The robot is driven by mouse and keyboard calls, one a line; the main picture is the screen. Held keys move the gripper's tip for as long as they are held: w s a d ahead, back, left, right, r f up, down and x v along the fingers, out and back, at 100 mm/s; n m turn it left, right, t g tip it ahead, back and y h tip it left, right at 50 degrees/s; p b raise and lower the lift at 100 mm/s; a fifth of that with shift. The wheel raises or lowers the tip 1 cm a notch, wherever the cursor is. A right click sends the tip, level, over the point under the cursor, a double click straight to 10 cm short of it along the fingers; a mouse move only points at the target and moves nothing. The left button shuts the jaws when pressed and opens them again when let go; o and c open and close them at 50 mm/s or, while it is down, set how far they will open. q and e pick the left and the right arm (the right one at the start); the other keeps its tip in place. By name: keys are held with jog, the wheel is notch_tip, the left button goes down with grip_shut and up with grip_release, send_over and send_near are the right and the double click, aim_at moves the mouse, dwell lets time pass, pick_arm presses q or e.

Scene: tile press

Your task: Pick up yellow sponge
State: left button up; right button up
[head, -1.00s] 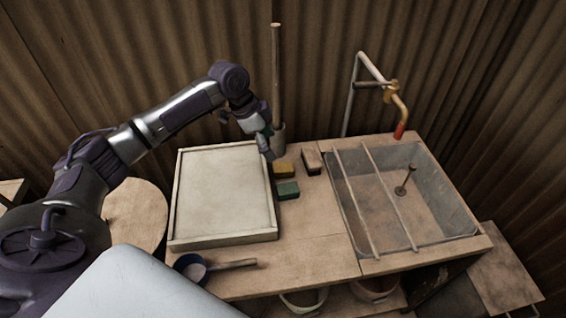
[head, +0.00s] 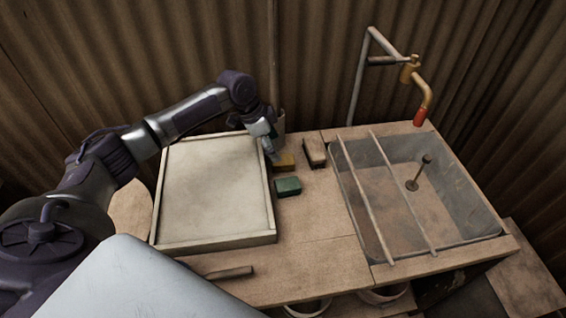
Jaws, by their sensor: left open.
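The yellow sponge (head: 286,162) lies on the wooden counter, just right of the far right corner of the pale tray. My left gripper (head: 273,156) points down at the sponge's left end and hides part of it. It is open; whether its fingers touch the sponge or stand around it cannot be told. My right gripper is not in view.
A green sponge (head: 288,186) lies just in front of the yellow one. A brown brush or block (head: 315,153) lies to its right. The pale framed tray (head: 213,190) is on the left and the sink (head: 435,200) on the right. Counter space in front (head: 310,250) is clear.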

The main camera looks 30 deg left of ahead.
aim_at(283, 159)
pick_arm(q)
jog(key=x, duration=0.8)
jog(key=shift+w+a+f, duration=0.1)
jog(key=shift+w+a, duration=0.1)
jog(key=shift+a, duration=0.2)
jog(key=c, duration=1)
